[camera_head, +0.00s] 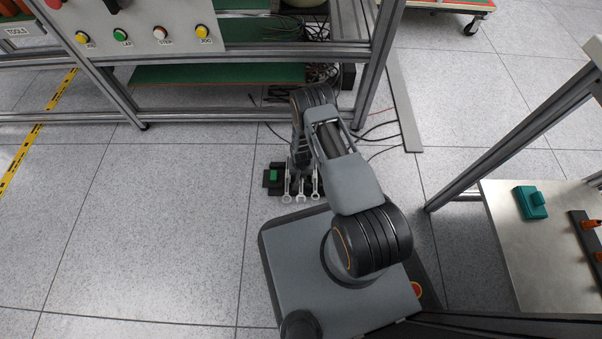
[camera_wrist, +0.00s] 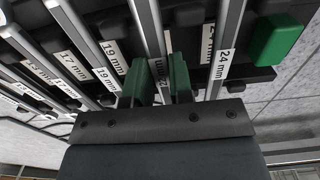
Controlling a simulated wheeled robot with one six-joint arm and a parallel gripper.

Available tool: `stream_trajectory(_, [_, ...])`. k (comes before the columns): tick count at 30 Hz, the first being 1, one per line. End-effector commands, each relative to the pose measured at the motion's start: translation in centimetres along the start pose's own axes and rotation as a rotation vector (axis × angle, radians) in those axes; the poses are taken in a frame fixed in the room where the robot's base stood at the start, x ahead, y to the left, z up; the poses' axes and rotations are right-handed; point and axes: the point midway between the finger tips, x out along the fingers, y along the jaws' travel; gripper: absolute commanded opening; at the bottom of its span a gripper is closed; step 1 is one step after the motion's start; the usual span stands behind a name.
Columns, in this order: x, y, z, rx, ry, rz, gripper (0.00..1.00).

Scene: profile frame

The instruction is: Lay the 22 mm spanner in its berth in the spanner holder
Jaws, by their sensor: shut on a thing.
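In the wrist view the green jaws of my gripper (camera_wrist: 161,82) are shut on a silver spanner (camera_wrist: 154,28), its label partly hidden, which I take for the 22 mm one. It lies over or in the dark spanner holder (camera_wrist: 285,78), between the 19 mm spanner (camera_wrist: 84,34) and the 24 mm spanner (camera_wrist: 226,38). I cannot tell whether it is seated in its berth. In the head view the holder (camera_head: 272,189) is low by the floor with several spanner ends (camera_head: 301,198) showing; my arm hides the gripper there.
A green block (camera_wrist: 276,40) sits at the holder's right end in the wrist view. Other labelled spanners lie to the left. A frame bench with a button panel (camera_head: 150,25) stands behind, with cables (camera_head: 378,135) on the floor. A metal-topped table (camera_head: 530,255) is at right.

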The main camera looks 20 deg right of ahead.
Motion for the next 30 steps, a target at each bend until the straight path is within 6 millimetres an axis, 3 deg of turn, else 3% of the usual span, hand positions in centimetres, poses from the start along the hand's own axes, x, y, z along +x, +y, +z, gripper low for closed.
stream_trajectory(6, [0.5, 0.0, 0.0, 0.000, 0.000, 0.000, 0.00])
stream_trajectory(7, [0.4, 0.0, 0.0, 0.000, 0.000, 0.000, 0.24])
stream_trajectory(15, [0.4, 0.0, 0.0, 0.000, 0.000, 0.000, 0.49])
stream_trajectory(23, [0.3, 0.0, 0.0, 0.000, -0.001, 0.000, 0.51])
stream_trajectory(30, [-3.0, 0.0, 0.0, 0.000, 0.001, 0.000, 0.51])
